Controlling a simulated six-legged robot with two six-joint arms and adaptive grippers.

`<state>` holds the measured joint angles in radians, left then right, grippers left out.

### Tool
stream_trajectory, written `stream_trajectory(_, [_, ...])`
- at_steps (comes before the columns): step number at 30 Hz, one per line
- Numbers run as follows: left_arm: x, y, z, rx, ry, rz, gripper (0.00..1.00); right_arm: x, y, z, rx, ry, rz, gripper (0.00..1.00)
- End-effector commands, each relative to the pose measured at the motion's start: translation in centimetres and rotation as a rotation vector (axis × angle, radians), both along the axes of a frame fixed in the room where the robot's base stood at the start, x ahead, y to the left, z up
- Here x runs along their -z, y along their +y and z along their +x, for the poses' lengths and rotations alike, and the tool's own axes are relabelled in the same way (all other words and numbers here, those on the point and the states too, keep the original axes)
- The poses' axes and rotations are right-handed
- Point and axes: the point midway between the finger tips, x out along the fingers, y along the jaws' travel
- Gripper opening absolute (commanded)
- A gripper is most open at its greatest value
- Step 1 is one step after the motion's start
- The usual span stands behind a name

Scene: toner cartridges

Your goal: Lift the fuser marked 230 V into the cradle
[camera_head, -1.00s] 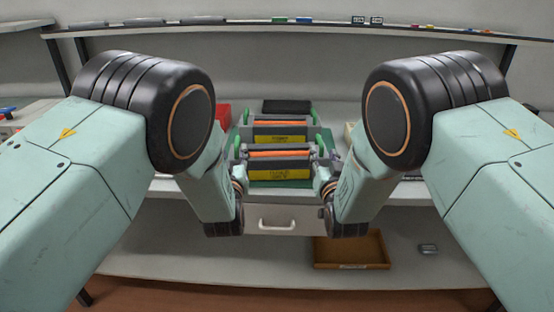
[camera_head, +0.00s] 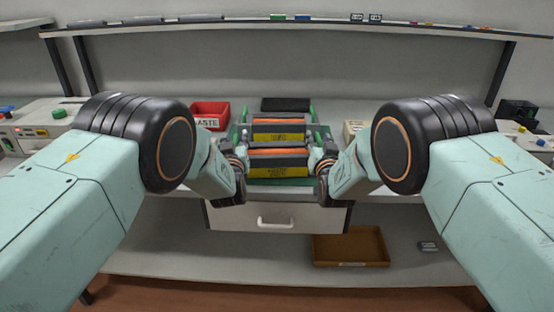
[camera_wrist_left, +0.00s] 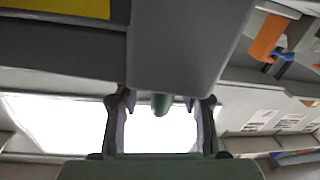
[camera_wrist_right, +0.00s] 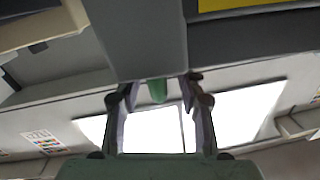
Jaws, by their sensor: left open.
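Two dark fusers, each with an orange-red strip on top and a yellow label, stand one behind the other on a green base (camera_head: 268,189): the front fuser (camera_head: 280,160) and the rear fuser (camera_head: 278,129). The label print is too small to read. My left gripper (camera_head: 238,160) is at the left end of the front fuser and my right gripper (camera_head: 323,162) at its right end. In the left wrist view, the open fingers (camera_wrist_left: 160,103) stand apart near a grey end block and a green peg. The right wrist view shows similarly spread fingers (camera_wrist_right: 158,95). Contact cannot be told.
A red bin (camera_head: 211,111) stands left of the base, and a dark flat item (camera_head: 286,104) lies behind it. A beige box (camera_head: 354,130) is at the right. Below are a drawer (camera_head: 277,215) and a brown tray (camera_head: 350,248) on a lower shelf. Machines stand at both sides.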

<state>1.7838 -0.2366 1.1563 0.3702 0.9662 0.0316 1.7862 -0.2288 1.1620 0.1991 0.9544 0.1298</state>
Motion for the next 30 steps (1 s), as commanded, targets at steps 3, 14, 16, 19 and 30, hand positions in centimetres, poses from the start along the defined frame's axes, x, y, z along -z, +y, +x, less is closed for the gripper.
stream_trajectory(3, [-0.04, 0.04, 0.28, 0.000, -0.001, 0.001, 0.41, 0.07, -0.01, 0.25, 0.000, 0.001, -0.001, 0.39])
stream_trajectory(14, [-0.03, 0.03, 0.30, 0.000, -0.001, 0.001, 0.34, 0.04, -0.01, 0.28, 0.000, 0.001, -0.001, 0.33])
stream_trajectory(16, [-0.04, 0.03, 0.30, 0.000, -0.001, 0.001, 0.28, 0.03, -0.01, 0.28, 0.000, 0.001, -0.001, 0.27])
stream_trajectory(19, [-0.04, 0.03, 0.30, 0.000, -0.001, 0.000, 0.19, 0.02, 0.00, 0.28, 0.000, 0.001, -0.001, 0.18])
stream_trajectory(30, [-0.05, -0.01, 0.29, 0.001, -0.001, 0.001, 0.00, 0.01, 0.03, 0.27, 0.000, 0.001, 0.000, 0.00])
